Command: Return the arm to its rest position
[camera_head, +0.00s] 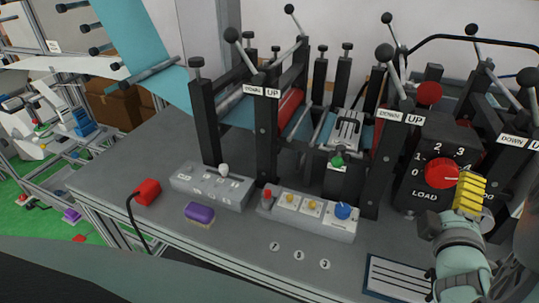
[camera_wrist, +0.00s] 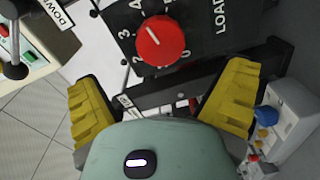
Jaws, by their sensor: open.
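My gripper (camera_head: 470,194) has yellow ridged fingers and a pale green body. It is at the right of the head view, in front of the black load box (camera_head: 437,143) with its red dial (camera_head: 441,172). In the wrist view my gripper (camera_wrist: 160,110) is open, with its two yellow fingers wide apart and nothing between them. The red dial (camera_wrist: 160,41) shows beyond the fingers, apart from them. My pale green arm runs down to the bottom right of the head view.
Black posts with levers stand along the machine (camera_head: 264,140). Control boxes (camera_head: 307,214), a purple eraser-like block (camera_head: 199,213) and a red box (camera_head: 147,191) sit on the grey table (camera_head: 110,182). A lined sheet (camera_head: 397,278) lies near my arm. The table's front middle is mostly clear.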

